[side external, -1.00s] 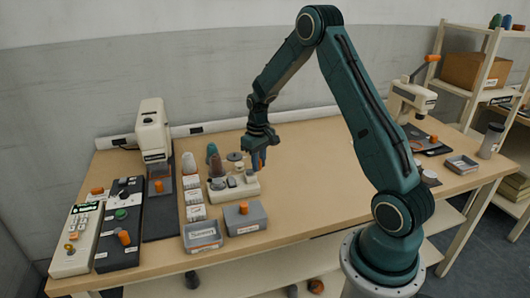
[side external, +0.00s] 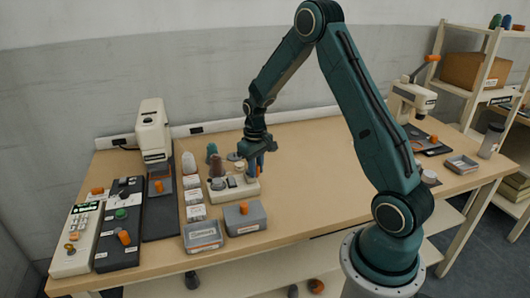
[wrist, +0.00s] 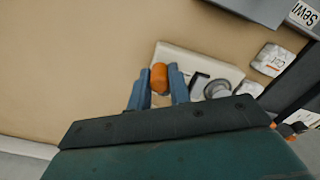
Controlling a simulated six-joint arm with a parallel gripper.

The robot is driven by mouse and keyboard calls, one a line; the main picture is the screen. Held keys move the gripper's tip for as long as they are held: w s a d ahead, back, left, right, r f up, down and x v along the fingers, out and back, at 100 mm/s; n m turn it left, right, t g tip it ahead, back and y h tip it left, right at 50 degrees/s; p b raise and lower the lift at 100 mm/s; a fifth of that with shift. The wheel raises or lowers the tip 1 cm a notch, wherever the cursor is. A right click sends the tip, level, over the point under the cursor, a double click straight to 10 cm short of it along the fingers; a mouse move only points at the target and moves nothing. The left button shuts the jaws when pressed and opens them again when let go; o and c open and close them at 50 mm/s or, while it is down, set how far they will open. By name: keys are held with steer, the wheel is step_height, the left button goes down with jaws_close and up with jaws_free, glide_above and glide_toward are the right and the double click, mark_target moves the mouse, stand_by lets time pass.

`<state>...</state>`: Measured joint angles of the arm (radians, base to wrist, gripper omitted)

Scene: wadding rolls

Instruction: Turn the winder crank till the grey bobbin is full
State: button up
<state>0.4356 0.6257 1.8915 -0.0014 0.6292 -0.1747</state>
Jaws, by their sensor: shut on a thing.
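The cream winder (side external: 240,190) stands on the table beneath my gripper (side external: 256,168). In the wrist view, the winder base (wrist: 190,58) shows behind the fingers. The orange crank knob (wrist: 159,77) sits between the two blue fingers of my gripper (wrist: 160,86), which is shut on it. A grey round part (wrist: 217,88), which looks like the bobbin, is on the winder just right of the fingers. How much is wound on it is too small to tell. The crank arm is mostly hidden.
A brown thread cone (side external: 216,165) stands beside the winder. A cream machine (side external: 152,130) stands further left.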

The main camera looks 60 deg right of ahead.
steer(key=shift+w+a+r, duration=0.1)
steer(key=shift+w+r, duration=0.05)
steer(key=shift+w, duration=0.1)
steer(key=shift+w+a, duration=0.6)
steer(key=shift+a, duration=0.05)
steer(key=shift+w, duration=0.1)
steer(key=shift+w+a, duration=0.2)
steer(key=shift+w, duration=0.6)
steer(key=shift+w+d, duration=0.45)
steer(key=shift+w, duration=0.4)
